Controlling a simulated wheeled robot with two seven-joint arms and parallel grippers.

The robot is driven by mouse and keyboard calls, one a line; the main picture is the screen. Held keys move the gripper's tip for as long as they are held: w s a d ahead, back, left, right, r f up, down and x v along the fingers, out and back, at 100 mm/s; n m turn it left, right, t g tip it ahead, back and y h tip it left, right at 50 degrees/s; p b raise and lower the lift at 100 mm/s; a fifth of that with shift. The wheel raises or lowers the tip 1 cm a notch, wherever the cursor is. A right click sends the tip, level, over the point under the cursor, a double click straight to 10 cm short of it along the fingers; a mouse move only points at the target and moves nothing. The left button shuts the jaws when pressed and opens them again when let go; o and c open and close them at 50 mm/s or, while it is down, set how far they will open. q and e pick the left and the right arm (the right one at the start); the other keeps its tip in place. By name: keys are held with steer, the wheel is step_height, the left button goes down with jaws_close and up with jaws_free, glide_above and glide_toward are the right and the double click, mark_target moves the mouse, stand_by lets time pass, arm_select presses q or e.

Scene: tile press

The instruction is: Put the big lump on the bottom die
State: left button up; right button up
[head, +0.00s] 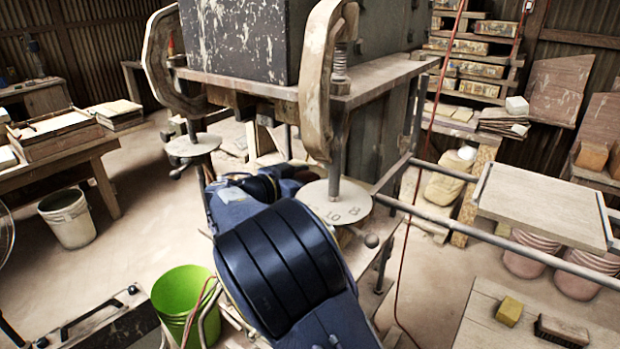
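My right arm's blue and black links fill the lower middle and reach up under the press. My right gripper (240,187) is at the far end of that arm, low between the press columns. Its fingers are mostly hidden by the arm, so I cannot see whether it is open, shut or holding something. My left gripper is not in view. The bottom die is not clearly visible; the arm covers the space below the upper press block (236,38). I cannot make out the big lump.
Round plates (335,203) sit at the press column feet. A green bucket (183,297) stands left of my arm and a grey bucket (68,220) further left. Metal rails (470,235) run at right beside a board (541,206). A yellow sponge (509,311) and brush (562,331) lie lower right.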

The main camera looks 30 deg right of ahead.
steer(key=shift+o, duration=1.2)
steer(key=shift+w+r, duration=0.1)
steer(key=shift+r, duration=0.1)
steer(key=v, duration=0.2)
steer(key=b+v, duration=0.1)
steer(key=v, duration=0.1)
steer(key=b+v, duration=0.1)
steer(key=v, duration=0.2)
steer(key=shift+w+a+f, duration=0.1)
steer(key=shift+f, duration=0.15)
steer(key=shift+s+a+r, duration=0.15)
steer(key=shift+s+a, duration=0.15)
steer(key=shift+a, duration=0.1)
steer(key=shift+d, duration=0.1)
